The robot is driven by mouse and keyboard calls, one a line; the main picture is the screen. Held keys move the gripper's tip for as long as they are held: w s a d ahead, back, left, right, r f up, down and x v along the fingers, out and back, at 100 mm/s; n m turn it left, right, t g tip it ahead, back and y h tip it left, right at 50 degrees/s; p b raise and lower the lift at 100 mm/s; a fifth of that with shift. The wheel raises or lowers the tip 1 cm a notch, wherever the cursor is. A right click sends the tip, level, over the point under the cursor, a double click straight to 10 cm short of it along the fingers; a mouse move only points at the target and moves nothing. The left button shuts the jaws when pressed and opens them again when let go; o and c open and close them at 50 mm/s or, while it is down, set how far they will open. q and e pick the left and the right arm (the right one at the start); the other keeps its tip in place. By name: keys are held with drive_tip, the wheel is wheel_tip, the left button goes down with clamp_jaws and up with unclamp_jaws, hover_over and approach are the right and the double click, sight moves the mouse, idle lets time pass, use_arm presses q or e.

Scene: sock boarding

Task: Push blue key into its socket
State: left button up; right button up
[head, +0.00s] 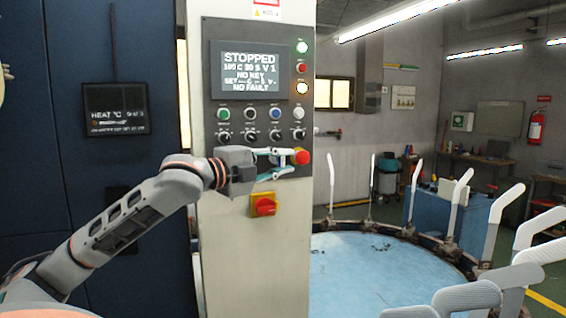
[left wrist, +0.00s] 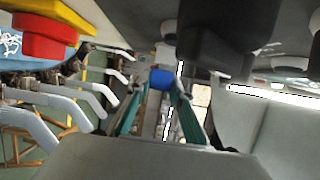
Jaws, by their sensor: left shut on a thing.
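My left gripper (head: 284,162) is in front of the control panel (head: 221,247), beside the red push button (head: 302,157). In the left wrist view its teal fingers (left wrist: 160,88) are shut on the blue key (left wrist: 160,78), which shows as a small blue piece between the fingertips. In the head view the key is too small and covered to make out clearly. I cannot tell which opening on the panel is the key's socket, nor whether the key touches it. The screen (head: 250,70) reads STOPPED and NO KEY. My right gripper is not in view.
A red and yellow rotary switch (head: 264,205) juts out just below the gripper. Several knobs and buttons sit above it. A round blue table (head: 365,270) ringed with upright white boards stands at the right. A dark cabinet (head: 60,200) is at the left.

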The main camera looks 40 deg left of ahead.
use_arm(q)
drive_tip(key=shift+w+a, duration=0.1)
drive_tip(key=shift+a, duration=0.2)
drive_tip(key=o, duration=0.9)
drive_tip(key=shift+s+a, duration=0.2)
drive_tip(key=shift+s, duration=1.7)
drive_tip(key=shift+s+a, duration=0.15)
drive_tip(key=shift+s, duration=1.7)
